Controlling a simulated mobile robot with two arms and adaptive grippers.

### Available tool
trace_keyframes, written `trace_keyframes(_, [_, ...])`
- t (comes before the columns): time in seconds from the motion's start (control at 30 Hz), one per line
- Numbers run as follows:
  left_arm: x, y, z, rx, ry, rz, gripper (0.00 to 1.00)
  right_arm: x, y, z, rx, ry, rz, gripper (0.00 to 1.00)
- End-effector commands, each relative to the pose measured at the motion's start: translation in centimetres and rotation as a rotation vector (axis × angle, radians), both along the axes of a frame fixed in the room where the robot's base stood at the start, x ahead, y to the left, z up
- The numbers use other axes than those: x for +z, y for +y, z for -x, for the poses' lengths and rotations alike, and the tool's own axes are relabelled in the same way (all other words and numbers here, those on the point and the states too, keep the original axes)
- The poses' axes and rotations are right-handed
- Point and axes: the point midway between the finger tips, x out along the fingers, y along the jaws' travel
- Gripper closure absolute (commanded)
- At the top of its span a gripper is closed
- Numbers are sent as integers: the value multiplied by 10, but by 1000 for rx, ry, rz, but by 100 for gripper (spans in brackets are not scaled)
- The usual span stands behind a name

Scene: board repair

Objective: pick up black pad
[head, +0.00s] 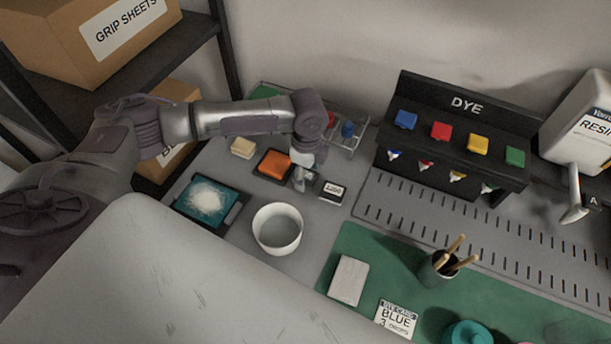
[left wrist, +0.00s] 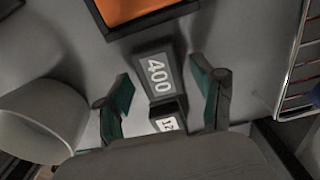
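A black pad with a white "400" label (left wrist: 155,72) lies on the grey bench in the left wrist view. A second black pad, with a label starting "12" (left wrist: 168,118), lies right beside it, partly hidden by my gripper's body. In the head view this labelled pad (head: 333,191) shows just right of my left gripper (head: 304,176), which largely hides the "400" pad. In the left wrist view my left gripper (left wrist: 161,82) is open, with one green-padded finger on each side of the pads and a gap to each. My right gripper is in neither view.
An orange block (head: 273,164) on a dark tray, a white bowl (head: 277,229) and a wire rack (head: 347,134) stand close around the gripper. A teal tray with white powder (head: 207,201) is at left. The dye stand (head: 463,126) is at the back right.

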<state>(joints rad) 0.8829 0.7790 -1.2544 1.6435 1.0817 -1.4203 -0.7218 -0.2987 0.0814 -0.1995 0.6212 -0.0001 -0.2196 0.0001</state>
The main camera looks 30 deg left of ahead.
Motion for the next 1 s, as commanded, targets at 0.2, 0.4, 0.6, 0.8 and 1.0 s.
trace_keyframes(0.2, [0, 0, 0, 0, 0, 0, 74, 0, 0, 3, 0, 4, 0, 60])
trace_keyframes(0.4, [1, 0, 0, 0, 0, 0, 84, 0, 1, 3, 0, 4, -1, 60])
trace_keyframes(0.6, [9, 0, -1, 0, -2, 1, 84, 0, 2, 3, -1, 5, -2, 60])
trace_keyframes(0.8, [47, 0, -1, -1, -5, 2, 84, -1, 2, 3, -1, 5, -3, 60])
trace_keyframes(1.0, [83, 0, -1, 1, -3, 0, 84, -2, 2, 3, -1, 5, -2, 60])
